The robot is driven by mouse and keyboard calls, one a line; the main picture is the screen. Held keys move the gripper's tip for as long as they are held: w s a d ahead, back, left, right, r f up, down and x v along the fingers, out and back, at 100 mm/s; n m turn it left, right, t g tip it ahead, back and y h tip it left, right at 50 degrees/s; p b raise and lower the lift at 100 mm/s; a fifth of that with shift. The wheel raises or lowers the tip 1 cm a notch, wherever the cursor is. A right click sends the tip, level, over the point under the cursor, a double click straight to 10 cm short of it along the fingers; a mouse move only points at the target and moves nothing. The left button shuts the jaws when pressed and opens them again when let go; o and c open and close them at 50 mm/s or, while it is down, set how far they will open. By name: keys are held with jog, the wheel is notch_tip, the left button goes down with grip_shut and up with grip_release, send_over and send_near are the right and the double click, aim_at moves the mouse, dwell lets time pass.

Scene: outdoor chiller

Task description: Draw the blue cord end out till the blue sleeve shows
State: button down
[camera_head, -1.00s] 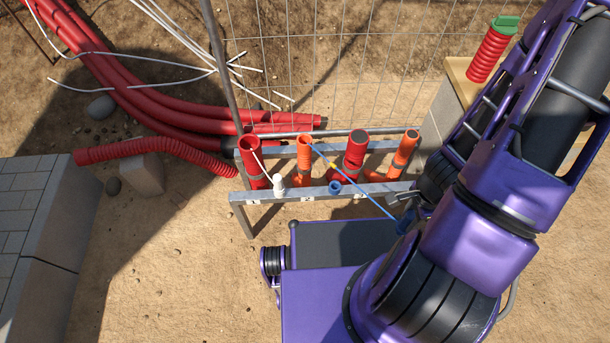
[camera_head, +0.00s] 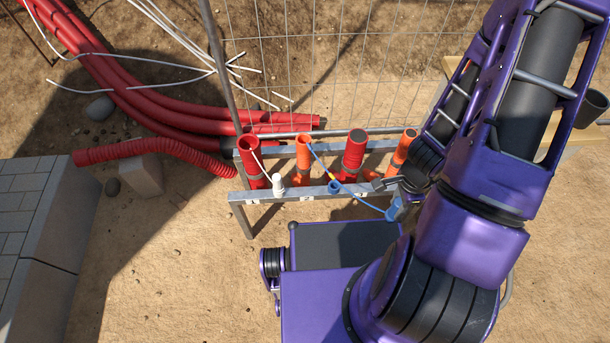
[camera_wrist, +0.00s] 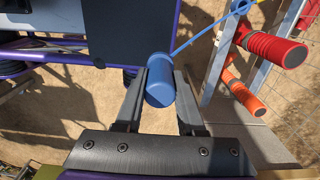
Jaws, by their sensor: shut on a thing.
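The blue cord (camera_head: 362,203) comes out of the mouth of an orange pipe (camera_head: 303,145), second from left, and sags toward my gripper. Its thick blue end (camera_wrist: 160,82) is a cylinder between the two fingers of my gripper (camera_wrist: 159,90), which is shut on it. In the head view my gripper (camera_head: 392,207) is right of the pipe, in front of the rail and partly hidden by my arm. The cord shows yellow near a blue ring-like piece (camera_head: 335,187) at the front rail. I cannot clearly make out a separate blue sleeve at the pipe mouth.
A metal rack (camera_head: 288,194) holds several red and orange pipes. A white cord end (camera_head: 278,183) hangs at its left. A wire fence (camera_head: 300,70) stands behind, with red conduits (camera_head: 190,110) at left. Open sand lies in front left.

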jog(key=w+a+f, duration=0.4)
jog(key=w+a, duration=0.1)
jog(key=w, duration=0.6)
jog(key=w+a+f, duration=0.4)
jog(key=w+a, duration=0.2)
jog(key=w, duration=0.5)
jog(key=shift+a+f+b, duration=0.15)
jog(key=shift+f+b, duration=0.1)
jog(key=shift+b, duration=0.2)
jog(key=shift+s+a+f, duration=0.1)
jog(key=shift+a, duration=0.05)
